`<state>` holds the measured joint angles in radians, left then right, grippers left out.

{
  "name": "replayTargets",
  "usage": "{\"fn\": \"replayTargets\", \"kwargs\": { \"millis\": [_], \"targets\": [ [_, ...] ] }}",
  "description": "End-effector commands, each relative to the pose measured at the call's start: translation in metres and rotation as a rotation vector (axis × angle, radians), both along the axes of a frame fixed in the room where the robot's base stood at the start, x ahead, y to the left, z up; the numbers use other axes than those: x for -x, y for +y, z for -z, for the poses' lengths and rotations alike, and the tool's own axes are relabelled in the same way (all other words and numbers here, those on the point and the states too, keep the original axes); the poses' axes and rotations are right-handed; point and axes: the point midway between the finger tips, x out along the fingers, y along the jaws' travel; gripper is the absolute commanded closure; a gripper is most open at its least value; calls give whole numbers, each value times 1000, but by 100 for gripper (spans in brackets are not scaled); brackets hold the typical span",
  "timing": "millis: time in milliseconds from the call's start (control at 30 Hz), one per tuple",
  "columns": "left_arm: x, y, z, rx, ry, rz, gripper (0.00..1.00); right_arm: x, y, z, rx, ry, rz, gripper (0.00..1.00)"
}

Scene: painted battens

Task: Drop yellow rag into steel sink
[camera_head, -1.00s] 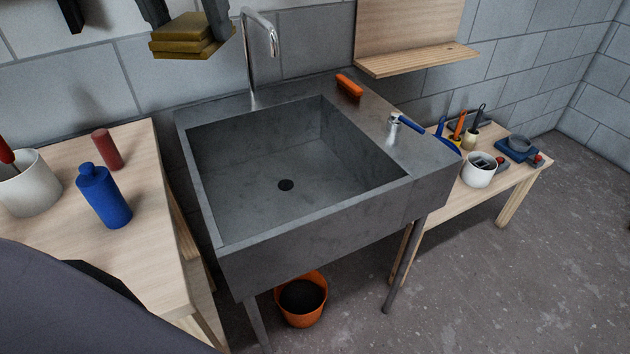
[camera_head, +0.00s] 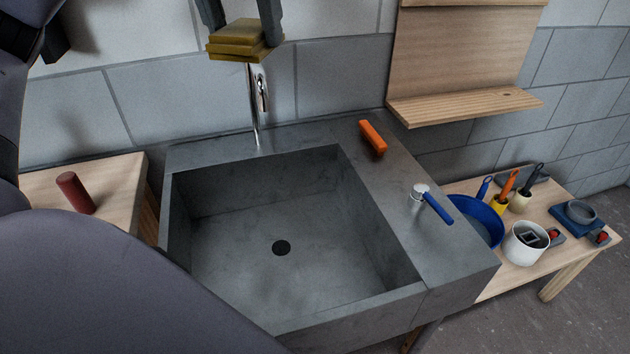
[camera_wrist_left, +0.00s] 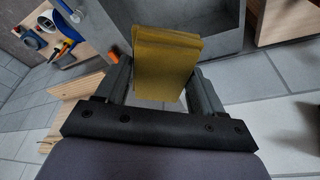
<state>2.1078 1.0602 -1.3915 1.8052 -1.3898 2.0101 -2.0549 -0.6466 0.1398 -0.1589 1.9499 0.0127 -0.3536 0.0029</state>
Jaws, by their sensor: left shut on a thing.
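The yellow rag (camera_head: 238,38) is a folded, layered mustard-coloured cloth. My left gripper (camera_head: 242,30) is shut on it and holds it in the air, at the top of the head view, in front of the wall and the tap. The rag also shows between the two fingers in the left wrist view (camera_wrist_left: 165,62). The steel sink (camera_head: 300,328) is a grey square basin with a dark drain, empty inside. The rag appears above the level of the sink, near its back side in the picture. My right gripper is not in view.
A chrome tap (camera_head: 256,105) rises at the sink's back edge. A wooden shelf (camera_head: 465,107) hangs at the back right.

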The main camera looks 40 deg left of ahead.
Motion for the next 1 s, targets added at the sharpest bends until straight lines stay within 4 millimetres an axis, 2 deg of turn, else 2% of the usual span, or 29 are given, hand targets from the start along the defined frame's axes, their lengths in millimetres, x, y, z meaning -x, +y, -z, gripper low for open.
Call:
{"fn": "replayTargets", "kwargs": {
  "millis": [233, 700, 1000],
  "targets": [
    [0, 0, 13, 0, 3, 1, 66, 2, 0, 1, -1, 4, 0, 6],
    [0, 1, 56, 0, 0, -2, 66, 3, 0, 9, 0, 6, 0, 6],
    [0, 0, 60, 0, -1, -2, 66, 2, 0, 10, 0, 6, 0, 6]
  ]
}}
